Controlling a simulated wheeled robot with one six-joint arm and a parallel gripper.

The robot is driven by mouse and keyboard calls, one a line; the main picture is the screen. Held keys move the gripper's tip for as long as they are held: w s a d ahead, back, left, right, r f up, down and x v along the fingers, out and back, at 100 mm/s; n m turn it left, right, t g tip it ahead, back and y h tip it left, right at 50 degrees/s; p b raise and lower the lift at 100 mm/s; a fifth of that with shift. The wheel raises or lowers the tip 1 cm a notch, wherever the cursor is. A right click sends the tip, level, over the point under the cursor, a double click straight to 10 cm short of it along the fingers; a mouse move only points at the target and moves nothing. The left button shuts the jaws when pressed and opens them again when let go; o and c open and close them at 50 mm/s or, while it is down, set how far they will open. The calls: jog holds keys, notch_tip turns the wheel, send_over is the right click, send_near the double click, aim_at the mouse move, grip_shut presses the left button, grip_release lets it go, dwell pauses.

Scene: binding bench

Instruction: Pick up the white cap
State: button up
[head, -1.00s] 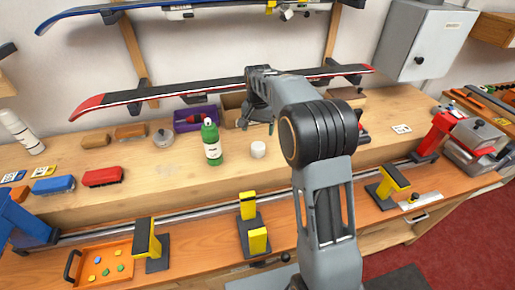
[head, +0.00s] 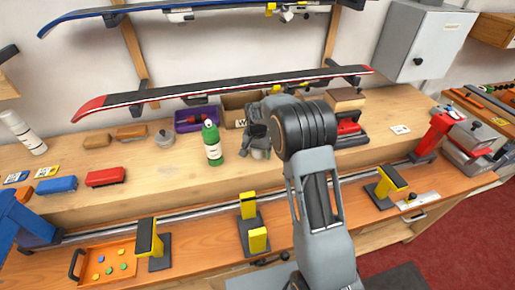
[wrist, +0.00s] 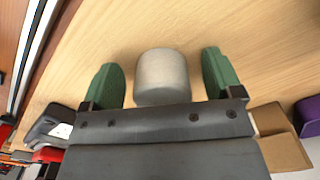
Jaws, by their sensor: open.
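The white cap (wrist: 163,78), a short pale cylinder, stands on the wooden bench top in the wrist view. My gripper (wrist: 162,66) is open, with one green finger on each side of the cap and a visible gap on both sides. The cap is between the fingers but not gripped. In the head view my gripper (head: 259,146) is over the bench, right of the green bottle (head: 212,144), and hides most of the cap.
A purple bin (head: 192,119) and a cardboard box (head: 237,106) stand behind. A ski (head: 220,86) hangs across the wall above the bench. Yellow-topped clamps (head: 248,207) stand along the front rail. The bench left of the bottle has brushes and blocks.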

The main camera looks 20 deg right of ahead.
jog(key=shift+f, duration=0.15)
jog(key=shift+c, duration=0.4)
jog(key=c, duration=0.6)
